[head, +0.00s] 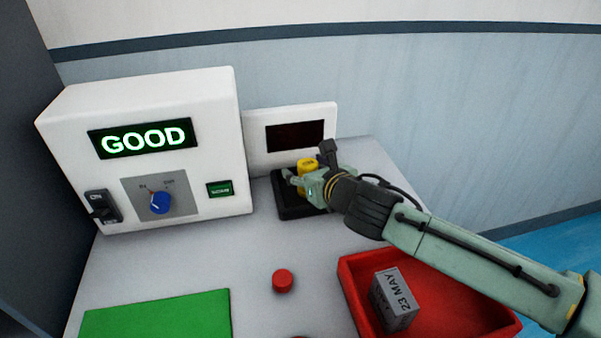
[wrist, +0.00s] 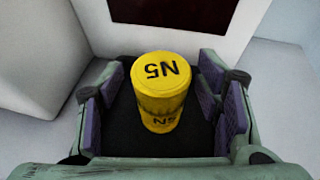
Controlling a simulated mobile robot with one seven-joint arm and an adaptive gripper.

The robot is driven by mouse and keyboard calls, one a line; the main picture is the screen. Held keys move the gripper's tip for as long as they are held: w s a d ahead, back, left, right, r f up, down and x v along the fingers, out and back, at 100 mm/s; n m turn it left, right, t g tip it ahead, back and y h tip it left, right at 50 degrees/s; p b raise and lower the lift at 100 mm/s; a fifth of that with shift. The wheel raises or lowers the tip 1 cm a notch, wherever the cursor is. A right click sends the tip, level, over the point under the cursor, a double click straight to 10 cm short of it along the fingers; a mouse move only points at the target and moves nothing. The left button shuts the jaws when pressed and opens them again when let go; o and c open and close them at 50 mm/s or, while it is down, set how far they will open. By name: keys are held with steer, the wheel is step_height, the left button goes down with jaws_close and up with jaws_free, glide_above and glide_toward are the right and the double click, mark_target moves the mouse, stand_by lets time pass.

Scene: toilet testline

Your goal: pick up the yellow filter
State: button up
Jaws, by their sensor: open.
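The yellow filter (head: 307,165) is a small upright cylinder standing on the black pad (head: 290,208) in front of the small white unit with a dark screen. In the wrist view the filter (wrist: 161,90) shows "N5" on its top and side. My gripper (head: 308,180) is at the pad, with its fingers on either side of the filter. In the wrist view the gripper (wrist: 163,105) is open, with purple finger pads left and right of the filter and gaps on both sides. In the head view my gripper hides the filter's lower part.
A white machine (head: 80,130) reading "GOOD" stands left, with a blue knob (head: 161,202). A red tray (head: 440,315) holds a grey block (head: 394,300) marked "23 MAY" below my arm. A red button (head: 283,280) and a green mat (head: 160,318) lie in front.

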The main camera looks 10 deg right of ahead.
steer(key=shift+s, duration=0.1)
steer(key=shift+c, duration=0.5)
steer(key=c, duration=1.3)
steer(key=shift+r, duration=0.2)
